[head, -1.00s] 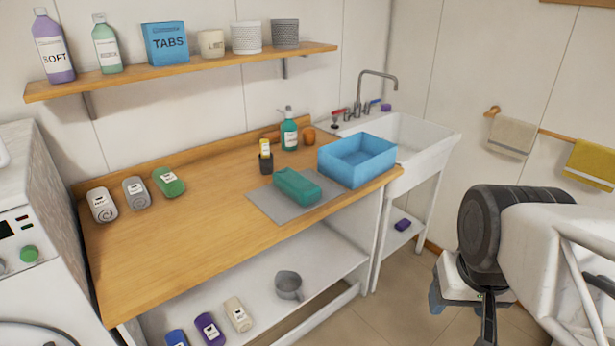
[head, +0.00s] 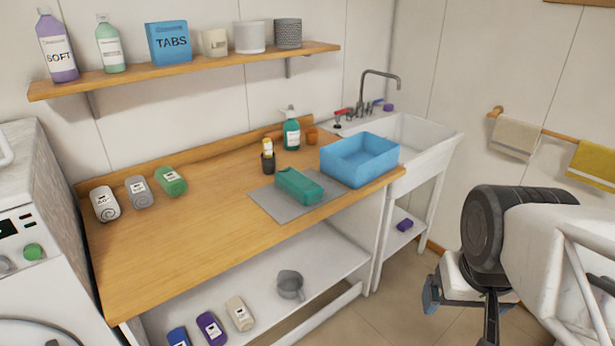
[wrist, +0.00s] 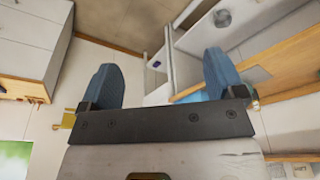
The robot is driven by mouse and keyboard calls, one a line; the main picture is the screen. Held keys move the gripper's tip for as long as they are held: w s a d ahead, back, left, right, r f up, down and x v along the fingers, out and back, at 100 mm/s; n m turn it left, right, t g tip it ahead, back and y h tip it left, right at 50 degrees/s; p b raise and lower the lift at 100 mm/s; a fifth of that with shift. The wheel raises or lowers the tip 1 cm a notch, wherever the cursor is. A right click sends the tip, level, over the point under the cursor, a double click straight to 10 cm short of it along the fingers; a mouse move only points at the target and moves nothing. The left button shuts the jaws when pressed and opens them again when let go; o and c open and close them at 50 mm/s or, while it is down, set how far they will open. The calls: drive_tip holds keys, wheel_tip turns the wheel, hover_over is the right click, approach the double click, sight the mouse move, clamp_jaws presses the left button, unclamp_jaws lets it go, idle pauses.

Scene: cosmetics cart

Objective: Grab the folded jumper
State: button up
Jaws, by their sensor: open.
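The folded jumper appears to be the teal folded bundle (head: 298,186) lying on a grey mat (head: 265,200) on the wooden worktop, just left of and in front of a blue tub (head: 352,172). My gripper (wrist: 160,78) is open and empty, its two blue fingers wide apart in the wrist view. In the head view my gripper (head: 434,296) is at the lower right, well apart from the worktop and partly hidden by my arm. I cannot make out the teal bundle in the wrist view.
A white sink (head: 428,138) is right of the tub. The worktop's front middle is clear.

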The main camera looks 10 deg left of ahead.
drive_tip(key=shift+o, duration=0.8)
drive_tip(key=w+a+f+m+t+y, duration=0.1)
drive_tip(key=w+a+m+y, duration=0.45)
drive_tip(key=w+a, duration=0.6)
drive_tip(key=w+a+f+m+y, duration=0.1)
drive_tip(key=w+a+m+y, duration=0.45)
drive_tip(key=w, duration=1.15)
drive_tip(key=w+a+f+m+t, duration=0.2)
drive_tip(key=w+f+m, duration=0.2)
drive_tip(key=w, duration=0.3)
drive_tip(key=w+a+f+m+t+h, duration=0.1)
drive_tip(key=w+a+f+m+t, duration=0.1)
drive_tip(key=w+f+m, duration=0.3)
drive_tip(key=w+a+f+m+t, duration=0.1)
drive_tip(key=w+f+m, duration=0.3)
drive_tip(key=w, duration=0.6)
drive_tip(key=shift+a+f+m+t, duration=0.1)
drive_tip(key=shift+a+m+t, duration=0.15)
drive_tip(key=shift+m, duration=0.45)
drive_tip(key=shift+a+f+m+t, duration=0.15)
drive_tip(key=shift+a+m, duration=0.2)
drive_tip(key=shift+m, duration=0.35)
